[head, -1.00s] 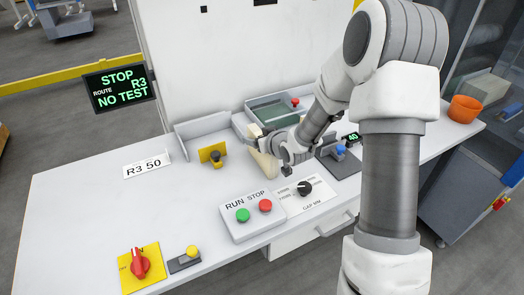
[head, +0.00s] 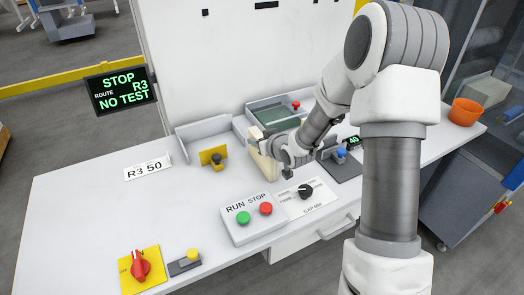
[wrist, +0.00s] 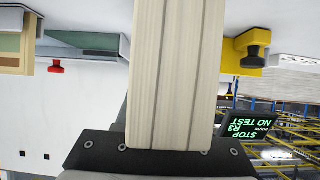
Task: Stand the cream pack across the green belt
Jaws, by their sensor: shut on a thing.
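The cream pack (head: 262,164) is a pale block with layered, striped edges. My gripper (head: 283,150) is shut on it, with the wrist and arm coming from the right. In the wrist view the pack (wrist: 177,75) fills the middle, its end against the dark gripper body (wrist: 150,152). The green belt (head: 274,112) lies behind the pack in a grey-walled unit at the back of the bench; the pack is in front of it, not across it. My gripper hides part of the belt. Whether the pack touches the bench is unclear.
A yellow bracket with a black knob (head: 213,157) stands left of the pack. The RUN/STOP box (head: 250,215) and gap dial (head: 305,192) are in front. A blue-button unit (head: 340,155) is right. A red button (head: 295,105) sits by the belt.

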